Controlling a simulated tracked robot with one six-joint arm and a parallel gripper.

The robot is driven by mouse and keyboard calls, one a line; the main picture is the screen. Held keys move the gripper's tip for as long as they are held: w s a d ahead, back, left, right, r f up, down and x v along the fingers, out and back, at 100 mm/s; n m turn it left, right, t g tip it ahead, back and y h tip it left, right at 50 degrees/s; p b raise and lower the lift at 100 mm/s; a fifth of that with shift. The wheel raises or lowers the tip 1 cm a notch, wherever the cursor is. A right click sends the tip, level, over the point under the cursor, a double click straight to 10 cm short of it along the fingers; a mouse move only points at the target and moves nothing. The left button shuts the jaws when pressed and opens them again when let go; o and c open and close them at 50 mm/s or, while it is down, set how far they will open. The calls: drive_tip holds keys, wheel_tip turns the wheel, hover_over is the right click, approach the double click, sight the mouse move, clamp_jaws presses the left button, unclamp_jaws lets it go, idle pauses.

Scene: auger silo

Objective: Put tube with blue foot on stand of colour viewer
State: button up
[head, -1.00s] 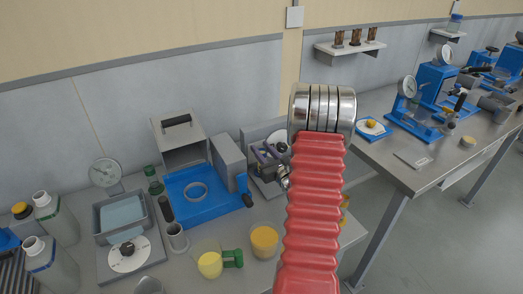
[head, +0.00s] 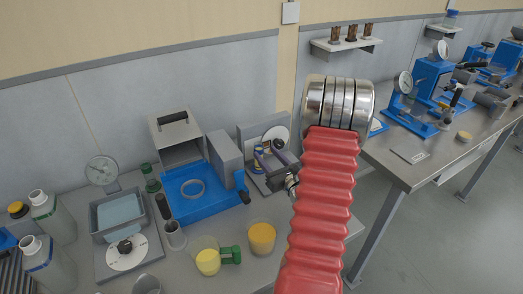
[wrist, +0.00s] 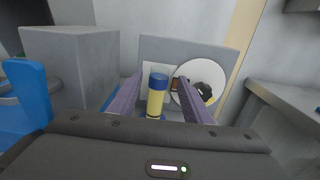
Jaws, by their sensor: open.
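The yellow tube (wrist: 156,100) stands upright in front of the colour viewer (wrist: 150,50), with a blue band at its top and blue at its base. It also shows in the head view (head: 259,157). It appears to be on the viewer's stand, but the exact seating of its foot is hard to see. My gripper (wrist: 160,84) is open, its two purple fingers on either side of the tube with a gap showing. The viewer has a white disc (wrist: 206,92) at the right, partly behind a finger. In the head view my gripper (head: 270,153) covers part of the viewer.
A blue-based device (head: 190,205) with a grey box stands left of the viewer. Grey bottles and a tray (head: 120,230) are farther left. A second bench (head: 405,175) is at right.

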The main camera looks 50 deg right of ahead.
drive_tip(key=shift+v, duration=2.75)
